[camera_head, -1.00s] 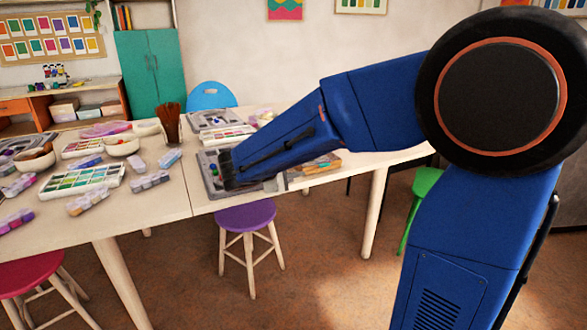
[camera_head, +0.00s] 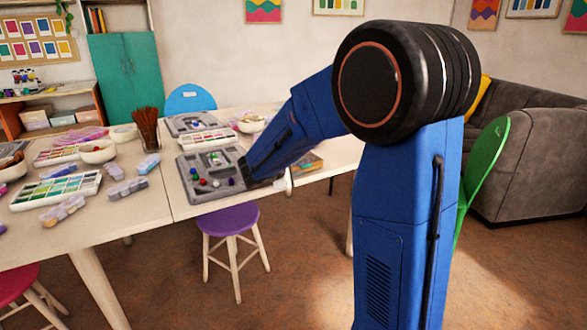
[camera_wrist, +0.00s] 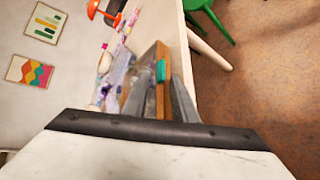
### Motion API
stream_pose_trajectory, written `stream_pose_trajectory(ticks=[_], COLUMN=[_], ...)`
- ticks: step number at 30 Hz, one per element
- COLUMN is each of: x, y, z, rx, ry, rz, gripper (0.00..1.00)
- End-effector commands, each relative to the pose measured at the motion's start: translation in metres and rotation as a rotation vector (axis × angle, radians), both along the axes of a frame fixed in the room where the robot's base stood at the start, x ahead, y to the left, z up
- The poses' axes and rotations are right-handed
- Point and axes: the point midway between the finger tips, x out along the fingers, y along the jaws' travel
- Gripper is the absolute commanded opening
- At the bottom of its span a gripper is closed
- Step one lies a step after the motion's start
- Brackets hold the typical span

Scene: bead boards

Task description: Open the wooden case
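The wooden case (camera_head: 309,164) looks like a small flat box with a brown edge. It lies on the table to the right of the grey bead board, partly hidden behind my arm. In the wrist view, a brown wooden edge (camera_wrist: 163,107) with a teal piece (camera_wrist: 161,70) shows between and beyond the fingers, probably the case. My gripper (camera_head: 289,181) is at the table's front edge, near the case. In the wrist view its two grey fingers (camera_wrist: 165,78) stand apart, with nothing clearly held. Whether they touch the case cannot be told.
A grey bead board (camera_head: 211,184) with coloured beads lies left of my gripper. Paint trays (camera_head: 57,190), bowls (camera_head: 96,152) and a brush cup (camera_head: 147,130) crowd the table's left. A purple stool (camera_head: 229,220) stands in front. A green chair (camera_head: 483,170) and sofa (camera_head: 535,150) are at right.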

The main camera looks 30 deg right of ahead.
Motion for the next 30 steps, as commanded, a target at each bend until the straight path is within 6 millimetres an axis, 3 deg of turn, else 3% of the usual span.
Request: stream_pose_trajectory(ticks=[12, 16, 22, 30], x=[0.004, 0.003, 0.004, 0.009], y=[-0.005, -0.005, -0.005, -0.005], z=[-0.003, -0.003, -0.001, 0.018], rx=[0.001, 0.001, 0.001, -0.002], ry=[0.000, 0.000, 0.008, 0.103], rz=[0.001, 0.001, -0.001, -0.001], gripper=[0.25, 0.00, 0.00, 0.00])
